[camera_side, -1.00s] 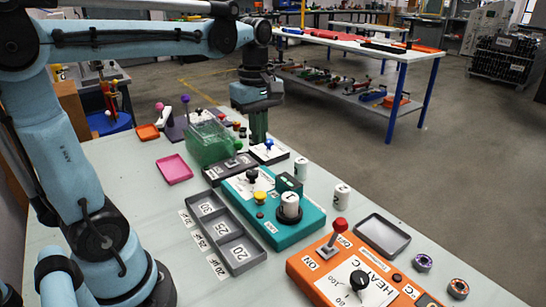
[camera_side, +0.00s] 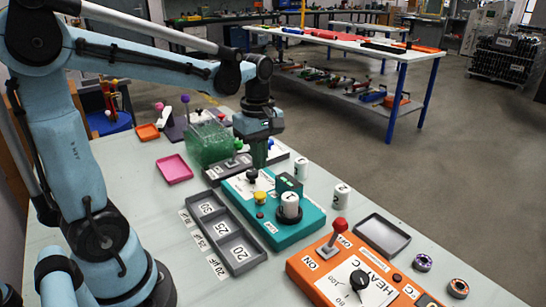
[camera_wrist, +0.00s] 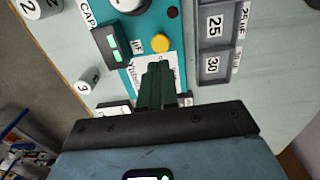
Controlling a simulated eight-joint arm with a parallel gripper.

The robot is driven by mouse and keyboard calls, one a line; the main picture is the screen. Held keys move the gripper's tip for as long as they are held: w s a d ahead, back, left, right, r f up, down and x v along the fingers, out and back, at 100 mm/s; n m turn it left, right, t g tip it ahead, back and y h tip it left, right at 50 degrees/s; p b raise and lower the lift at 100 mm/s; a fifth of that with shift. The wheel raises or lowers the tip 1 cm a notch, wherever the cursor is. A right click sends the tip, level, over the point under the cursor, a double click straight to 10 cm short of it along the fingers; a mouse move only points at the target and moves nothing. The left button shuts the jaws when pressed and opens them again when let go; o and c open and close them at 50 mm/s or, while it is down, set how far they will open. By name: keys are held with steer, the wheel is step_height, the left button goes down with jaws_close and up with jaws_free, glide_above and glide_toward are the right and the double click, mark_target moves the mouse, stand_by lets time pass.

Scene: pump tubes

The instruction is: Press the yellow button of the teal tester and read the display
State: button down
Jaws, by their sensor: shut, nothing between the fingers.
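The teal tester (camera_side: 284,236) lies on the table, with a labelled white cylinder (camera_side: 290,205) standing in its dark round socket. Its yellow button (camera_side: 260,197) is left of the cylinder; in the wrist view the button (camera_wrist: 160,42) shows uncovered, just beyond my fingertips. The dark display box (camera_wrist: 112,42) has lit green marks, too small to read; it also shows in the side view (camera_side: 289,183). My gripper (camera_side: 259,163) is shut and empty, pointing down above the tester's far end, beyond the button and apart from it. Its dark green fingers (camera_wrist: 158,72) hide part of the tester's white label.
A grey compartment tray (camera_side: 237,255) labelled 30, 25 and 20 lies left of the tester. Two white cylinders (camera_side: 341,197) (camera_side: 272,168) stand to its right. The orange heater box (camera_side: 310,278) with a red lever is nearer the camera. A clear green bin (camera_side: 205,146) stands behind.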

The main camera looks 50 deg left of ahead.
mark_target(261, 194)
steer(key=shift+f, duration=3.65)
steer(key=shift+f, duration=1)
steer(key=shift+r, duration=0.1)
step_height(261, 194, up, 14)
steer(key=shift+r, duration=0.1)
steer(key=s+d+f+m+t, duration=0.4)
steer(key=d+m+t, duration=0.3)
steer(key=m, duration=1.1)
steer(key=shift+s+d+f, duration=0.15)
steer(key=shift+d+f, duration=0.25)
